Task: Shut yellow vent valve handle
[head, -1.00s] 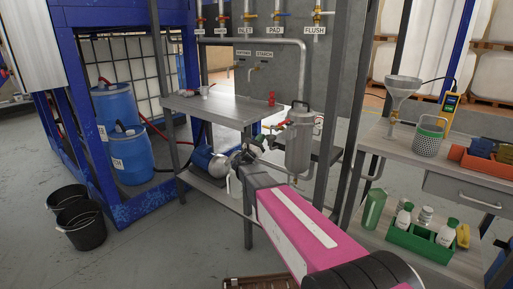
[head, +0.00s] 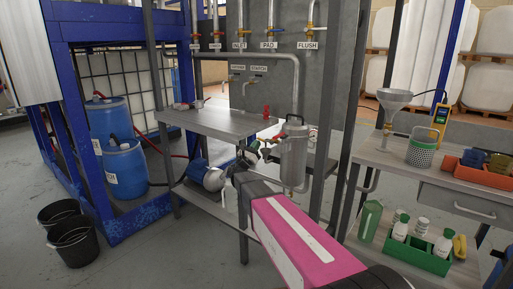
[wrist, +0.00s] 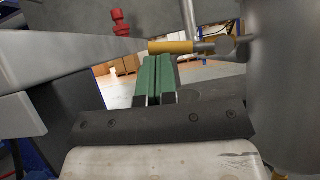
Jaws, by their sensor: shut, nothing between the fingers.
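The yellow vent valve handle (wrist: 171,47) lies roughly level across the upper middle of the wrist view. Its right end joins a metal valve stem (wrist: 218,46) beside a large grey cylinder (wrist: 285,80). My gripper (wrist: 158,60) has green fingers, pressed together and empty. Their tips are just below the handle in the picture; I cannot tell whether they touch it. In the head view my gripper (head: 252,147) is at the left of the metal filter vessel (head: 293,158). I cannot make out the yellow handle there.
A red fitting (wrist: 120,22) stands beyond the fingers. A grey table (head: 215,122) lies behind my gripper, with pipes and labelled valves on the panel (head: 340,75). A side bench (head: 410,165) is at right, with a funnel (head: 394,98). Two black buckets (head: 72,242) stand on the floor at left.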

